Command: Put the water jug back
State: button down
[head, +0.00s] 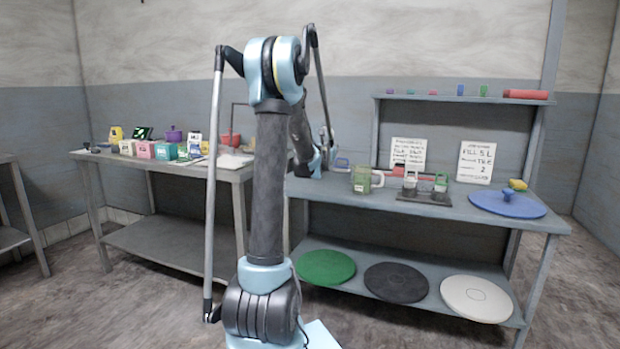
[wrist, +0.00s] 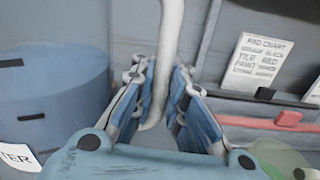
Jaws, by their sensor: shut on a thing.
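In the wrist view, my gripper (wrist: 160,115) is shut on a pale upright bar (wrist: 170,55), which curves at its lower end between the fingers. The bar looks like the handle of the water jug. A large blue round body with short dark marks, apparently the jug (wrist: 65,95), fills the left side. In the head view, my gripper (head: 326,158) is over the left part of the right bench, partly hidden by my arm. A small pale loop (head: 343,162) shows just right of it. I cannot tell whether the jug touches the bench.
A green see-through jug (head: 361,180) stands close to the right of my gripper. A white label ending in "TER" (wrist: 18,160) shows at lower left. The left bench (head: 165,166) holds several boxes.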

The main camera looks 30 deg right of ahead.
jog(key=shift+w+a+f, duration=0.1)
jog(key=shift+f, duration=2.35)
jog(key=shift+w+a+f, duration=0.1)
jog(key=shift+f, duration=2.35)
jog(key=c, duration=1.5)
grip_release()
jog(key=shift+c, duration=0.2)
jog(key=shift+s, duration=0.15)
jog(key=v, duration=1.2)
jog(key=shift+r, duration=0.1)
